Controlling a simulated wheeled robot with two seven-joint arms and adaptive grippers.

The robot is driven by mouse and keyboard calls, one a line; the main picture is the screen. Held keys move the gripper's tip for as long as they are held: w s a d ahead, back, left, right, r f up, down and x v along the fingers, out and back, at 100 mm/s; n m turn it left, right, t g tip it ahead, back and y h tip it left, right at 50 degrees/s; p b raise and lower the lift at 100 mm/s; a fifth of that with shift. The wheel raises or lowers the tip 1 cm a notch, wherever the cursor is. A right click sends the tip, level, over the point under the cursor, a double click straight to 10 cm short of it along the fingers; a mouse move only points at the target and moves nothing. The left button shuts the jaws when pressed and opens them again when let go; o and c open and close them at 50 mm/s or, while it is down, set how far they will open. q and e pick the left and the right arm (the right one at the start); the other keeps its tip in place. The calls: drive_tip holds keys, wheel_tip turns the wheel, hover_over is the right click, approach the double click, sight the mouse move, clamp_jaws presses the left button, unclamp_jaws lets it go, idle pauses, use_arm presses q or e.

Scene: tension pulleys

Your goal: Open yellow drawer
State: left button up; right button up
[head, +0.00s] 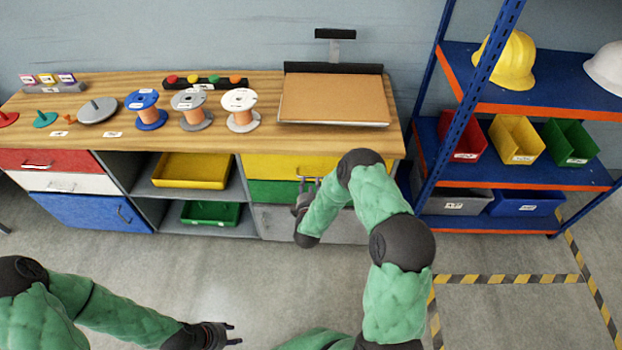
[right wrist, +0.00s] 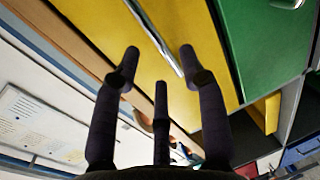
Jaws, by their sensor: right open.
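The yellow drawer (head: 268,165) is the top drawer at the right end of the workbench, above a green drawer (head: 268,192). Its front looks flush with the bench, and my right arm partly hides it in the head view. In the right wrist view the yellow drawer front (right wrist: 100,32) carries a long metal handle (right wrist: 158,42). My right gripper (head: 309,184) is open and empty, and its fingers (right wrist: 158,62) point at the drawer front around the handle's line. I cannot tell whether they touch it. My left gripper (head: 232,334) is open and empty, low over the floor.
A grey drawer (head: 275,222) lies below the green one. Spools and a brown board (head: 333,98) stand on the bench top (head: 262,140). A blue shelf rack (head: 560,175) with bins and helmets stands to the right. The floor (head: 200,270) before the bench is clear.

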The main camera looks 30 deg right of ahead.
sight(311, 177)
drive_tip(key=shift+b+x, duration=0.75)
drive_tip(key=shift+x, duration=1.95)
drive_tip(key=shift+c, duration=0.2)
clamp_jaws()
